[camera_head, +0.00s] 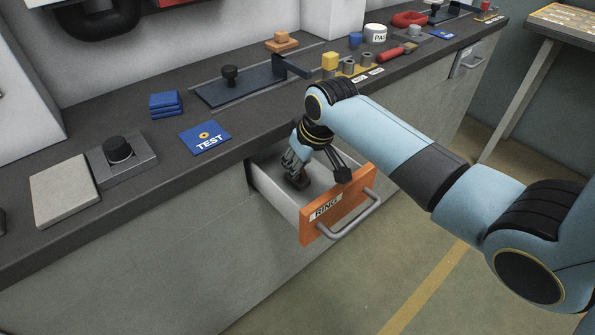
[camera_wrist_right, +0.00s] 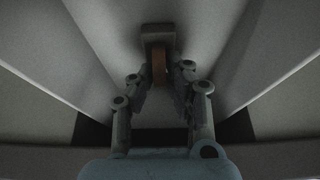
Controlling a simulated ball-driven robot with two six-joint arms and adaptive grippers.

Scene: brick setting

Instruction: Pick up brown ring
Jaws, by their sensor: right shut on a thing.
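The open drawer (camera_head: 285,202) has an orange front labelled RING and a grey bar handle. My right gripper (camera_head: 298,180) reaches down into it from above. In the right wrist view the gripper (camera_wrist_right: 160,88) is shut on the brown ring (camera_wrist_right: 159,66), which shows edge-on between the fingertips. A small dark block is at the ring's far end, close to the drawer floor. In the head view the gripper hides most of the ring. My left gripper is in neither view.
The drawer walls stand close around my right gripper. Open floor lies in front.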

